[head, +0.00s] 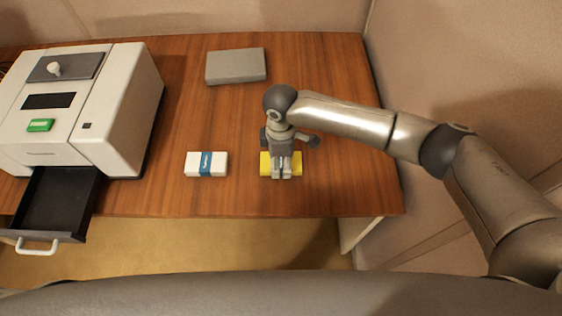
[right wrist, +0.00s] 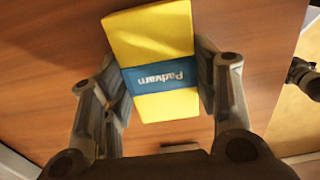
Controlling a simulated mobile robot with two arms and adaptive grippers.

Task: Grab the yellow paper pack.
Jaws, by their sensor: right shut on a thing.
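The yellow paper pack (head: 265,163) lies near the front edge of the wooden table, right of centre in the head view. My right gripper (head: 282,174) is over it from above and hides its middle. In the right wrist view the yellow pack (right wrist: 148,38) has a blue band with lettering, and the fingers of my right gripper (right wrist: 160,88) are on its two sides, shut on it. I cannot tell whether the pack is touching the table. My left gripper is not in view.
A white pack with a blue band (head: 192,164) lies left of the yellow one. A grey flat box (head: 236,66) is at the back. A white machine (head: 125,100) with an open dark drawer (head: 60,200) stands at the left. A wall (head: 470,60) borders the table's right.

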